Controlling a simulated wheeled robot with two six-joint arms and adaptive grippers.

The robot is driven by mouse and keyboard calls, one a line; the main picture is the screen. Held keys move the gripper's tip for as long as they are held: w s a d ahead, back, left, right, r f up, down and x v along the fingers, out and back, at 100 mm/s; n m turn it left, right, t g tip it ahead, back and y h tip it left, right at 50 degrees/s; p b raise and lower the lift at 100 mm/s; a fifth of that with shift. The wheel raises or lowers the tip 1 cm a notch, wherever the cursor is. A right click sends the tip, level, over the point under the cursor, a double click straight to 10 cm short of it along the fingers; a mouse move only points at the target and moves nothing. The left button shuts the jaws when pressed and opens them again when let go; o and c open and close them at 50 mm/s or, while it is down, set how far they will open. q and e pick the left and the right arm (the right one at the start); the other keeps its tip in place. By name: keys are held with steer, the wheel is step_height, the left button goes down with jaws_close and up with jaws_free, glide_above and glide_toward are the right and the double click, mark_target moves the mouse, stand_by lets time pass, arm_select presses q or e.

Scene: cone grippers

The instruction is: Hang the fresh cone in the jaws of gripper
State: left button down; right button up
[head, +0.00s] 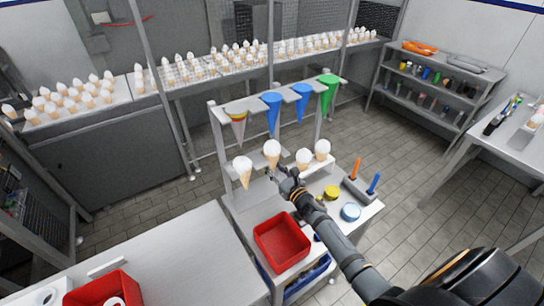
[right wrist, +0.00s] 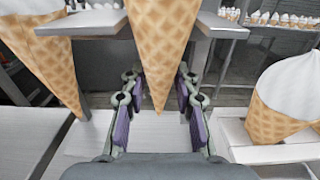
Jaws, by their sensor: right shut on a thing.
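My right gripper (head: 272,172) is shut on a waffle cone with a white top (head: 272,149). The cone is upright, tip down; its lower body (right wrist: 160,40) shows between the finger pads in the right wrist view, with its top out of frame. Pale plates stand on both sides of it, a left plate (right wrist: 85,22) and a right plate (right wrist: 222,24); I cannot tell whether they touch it. Another white-topped cone (head: 242,168) hangs to its left. Two more cones, one nearer (head: 303,158) and one farther (head: 322,149), are on a white holder at the right. My left gripper is not in view.
Several coloured cones, including a green one (head: 328,92), hang from the upper rail above. Many cones fill the back counter.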

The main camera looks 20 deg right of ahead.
steer(key=shift+s+d+f, duration=0.1)
steer(key=shift+s, duration=0.25)
steer(key=shift+s+d+b, duration=0.1)
steer(key=shift+s+b, duration=0.55)
steer(key=shift+s, duration=0.35)
steer(key=shift+s+d+f+b, duration=0.1)
steer(key=shift+s+b, duration=0.35)
steer(key=shift+b, duration=0.1)
steer(key=shift+s+d+b, duration=0.1)
steer(key=shift+s+b, duration=0.85)
steer(key=shift+s, duration=0.05)
steer(key=s+b, duration=0.1)
steer(key=b, duration=0.2)
steer(key=s+b, duration=0.1)
steer(key=b, duration=0.2)
steer(key=shift+s+d+r, duration=0.2)
steer(key=shift+s, duration=0.2)
